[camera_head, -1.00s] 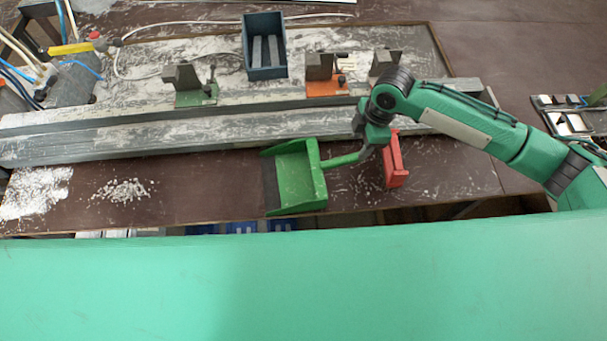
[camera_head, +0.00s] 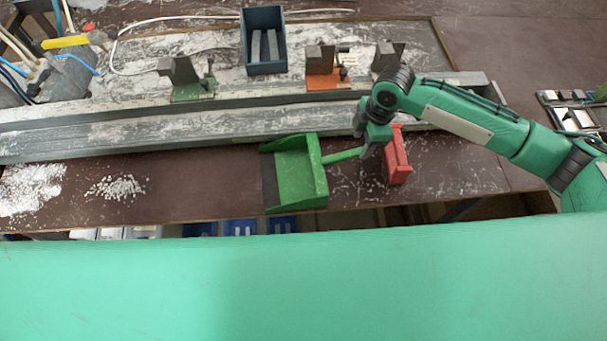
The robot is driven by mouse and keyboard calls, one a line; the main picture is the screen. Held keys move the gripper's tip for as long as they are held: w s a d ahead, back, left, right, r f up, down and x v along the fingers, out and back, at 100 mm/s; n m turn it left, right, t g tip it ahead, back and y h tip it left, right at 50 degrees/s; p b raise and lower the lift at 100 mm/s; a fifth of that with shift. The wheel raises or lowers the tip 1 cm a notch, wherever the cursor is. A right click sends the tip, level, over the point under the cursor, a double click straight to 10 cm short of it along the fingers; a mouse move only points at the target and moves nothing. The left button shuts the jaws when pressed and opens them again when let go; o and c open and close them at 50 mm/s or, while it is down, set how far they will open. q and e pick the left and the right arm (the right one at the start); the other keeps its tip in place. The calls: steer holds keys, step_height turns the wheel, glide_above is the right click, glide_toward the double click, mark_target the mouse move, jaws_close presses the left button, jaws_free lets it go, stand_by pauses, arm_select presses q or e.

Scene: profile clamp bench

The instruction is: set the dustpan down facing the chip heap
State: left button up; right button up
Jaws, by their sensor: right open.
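The green dustpan (camera_head: 300,178) lies on the brown bench top, its dark lip facing left and its handle (camera_head: 343,156) pointing right. A small heap of pale chips (camera_head: 116,187) lies to the left of it, apart from the lip with bare bench between. My right gripper (camera_head: 365,148) is open at the handle's right end, pointing down; its fingertips are small and partly hidden, and I cannot tell whether they touch the handle. My left gripper is not in view.
A red block-like object or brush (camera_head: 398,160) stands just right of my right gripper. A long grey metal profile (camera_head: 200,130) runs behind the dustpan. Clamps (camera_head: 190,80) and a dark blue bin (camera_head: 264,42) stand farther back. White powder (camera_head: 28,188) lies at the far left.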

mark_target(357, 151)
steer(key=f, duration=0.1)
steer(key=f+b, duration=0.1)
steer(key=f, duration=0.2)
steer(key=shift+a+f+b, duration=0.3)
steer(key=shift+a+b, duration=0.05)
steer(key=shift+a+f, duration=0.1)
steer(key=shift+f, duration=0.45)
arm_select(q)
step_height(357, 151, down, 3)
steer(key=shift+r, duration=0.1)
